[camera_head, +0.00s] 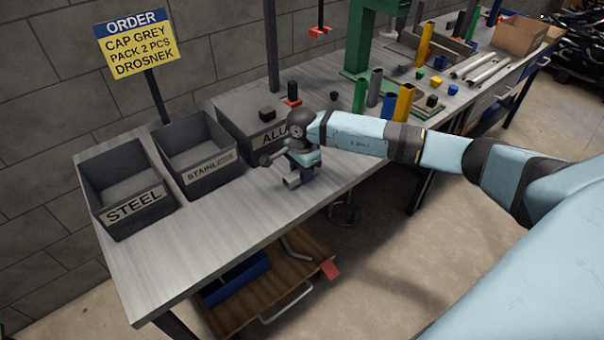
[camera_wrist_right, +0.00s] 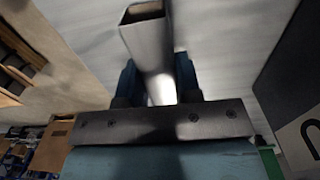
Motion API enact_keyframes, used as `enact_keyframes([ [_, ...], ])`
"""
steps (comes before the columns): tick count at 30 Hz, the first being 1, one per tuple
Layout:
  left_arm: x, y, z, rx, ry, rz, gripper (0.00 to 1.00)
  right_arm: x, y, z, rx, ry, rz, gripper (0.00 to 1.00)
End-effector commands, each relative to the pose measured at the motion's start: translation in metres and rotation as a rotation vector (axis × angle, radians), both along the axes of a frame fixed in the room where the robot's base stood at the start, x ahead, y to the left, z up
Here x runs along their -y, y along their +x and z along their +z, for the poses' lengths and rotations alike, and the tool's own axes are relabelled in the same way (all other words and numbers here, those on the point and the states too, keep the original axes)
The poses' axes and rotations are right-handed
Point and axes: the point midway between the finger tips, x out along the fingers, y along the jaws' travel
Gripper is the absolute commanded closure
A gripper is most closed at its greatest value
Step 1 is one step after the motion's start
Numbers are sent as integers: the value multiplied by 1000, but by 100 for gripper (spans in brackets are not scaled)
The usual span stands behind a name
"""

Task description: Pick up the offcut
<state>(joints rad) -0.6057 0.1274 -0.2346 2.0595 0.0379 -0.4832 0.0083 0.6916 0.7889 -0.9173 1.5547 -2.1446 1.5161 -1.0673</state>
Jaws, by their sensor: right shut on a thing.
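The offcut is a short, square, hollow piece of bare grey metal tube. In the head view the offcut (camera_head: 292,182) shows low at the front of my right gripper (camera_head: 302,166), over the bench near its front edge. In the right wrist view the offcut (camera_wrist_right: 148,45) stands out between the two fingers of the right gripper (camera_wrist_right: 158,82), its open end facing up-left. The right gripper is shut on it. I cannot tell whether the offcut still touches the bench top. My left gripper is not in view.
Grey bins marked STEEL (camera_head: 133,209) and STAINLESS (camera_head: 208,172) stand left on the bench (camera_head: 225,225); the ALU bin (camera_head: 245,135) is partly behind my right wrist. Coloured tubes, including a yellow one (camera_head: 404,103), stand beyond the arm. The front-left bench top is clear.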

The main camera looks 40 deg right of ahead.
Motion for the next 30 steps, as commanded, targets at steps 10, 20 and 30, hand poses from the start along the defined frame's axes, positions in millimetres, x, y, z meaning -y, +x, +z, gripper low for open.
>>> enact_keyframes([
  [10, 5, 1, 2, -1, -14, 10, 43, 1, 1, 77, 6, -1, 2, 95],
  [20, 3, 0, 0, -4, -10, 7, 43, 0, 0, 161, 3, -1, 1, 95],
  [30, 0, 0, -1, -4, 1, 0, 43, 0, 0, 191, 1, 0, 1, 95],
])
